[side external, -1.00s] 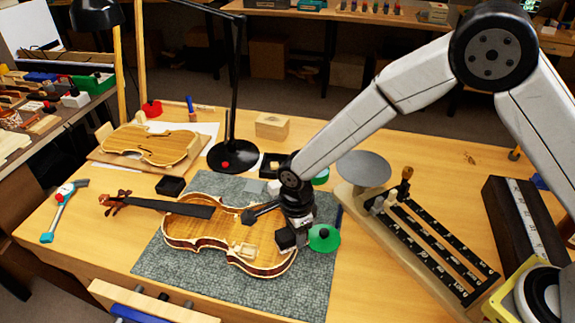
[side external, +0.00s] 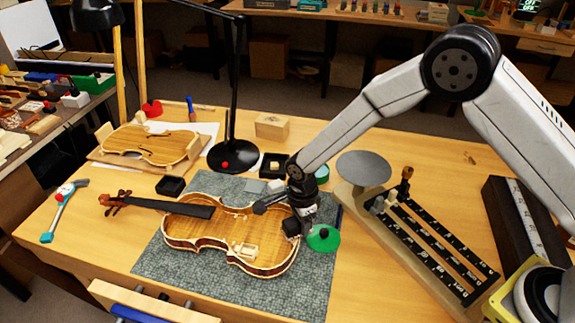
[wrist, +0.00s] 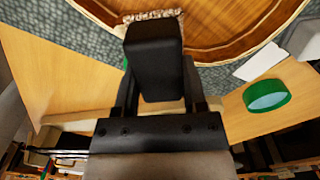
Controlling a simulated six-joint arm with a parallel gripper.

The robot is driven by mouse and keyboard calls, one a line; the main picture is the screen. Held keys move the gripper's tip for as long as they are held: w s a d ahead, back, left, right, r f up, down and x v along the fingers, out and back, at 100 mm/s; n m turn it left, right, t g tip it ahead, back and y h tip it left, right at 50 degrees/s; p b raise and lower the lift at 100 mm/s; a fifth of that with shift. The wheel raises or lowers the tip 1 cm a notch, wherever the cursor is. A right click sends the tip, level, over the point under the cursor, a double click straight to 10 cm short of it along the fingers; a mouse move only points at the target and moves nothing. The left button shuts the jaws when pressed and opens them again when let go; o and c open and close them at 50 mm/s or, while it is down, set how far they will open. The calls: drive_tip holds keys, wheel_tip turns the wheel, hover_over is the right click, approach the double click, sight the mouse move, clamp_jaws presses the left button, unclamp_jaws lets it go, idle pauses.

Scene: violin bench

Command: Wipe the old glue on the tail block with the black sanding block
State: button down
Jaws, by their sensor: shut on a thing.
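The violin body (side external: 215,235) lies open on the grey mat, its neck toward the left. My gripper (side external: 298,218) is over its right end and is shut on the black sanding block (side external: 291,227). In the wrist view the black sanding block (wrist: 155,55) stands out between the two fingers. The tail block (wrist: 150,15), with a rough, pale, crusty surface, shows just beyond the block's tip at the violin's rim (wrist: 225,45). The sanding block covers part of it. I cannot tell whether the two touch. In the side view the tail block is mostly hidden.
A green disc (side external: 323,238) lies just right of my gripper. A black lamp base (side external: 232,156) and a small black tray (side external: 171,186) stand behind the violin. A rack with a round grey plate (side external: 363,168) is at right. The mat's front part (side external: 215,288) is clear.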

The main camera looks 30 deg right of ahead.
drive_tip(key=shift+s+a+r, duration=0.1)
drive_tip(key=shift+s+a, duration=2.05)
drive_tip(key=shift+a, duration=0.05)
wheel_tip(320, 180, up, 8)
drive_tip(key=shift+w+d, duration=0.1)
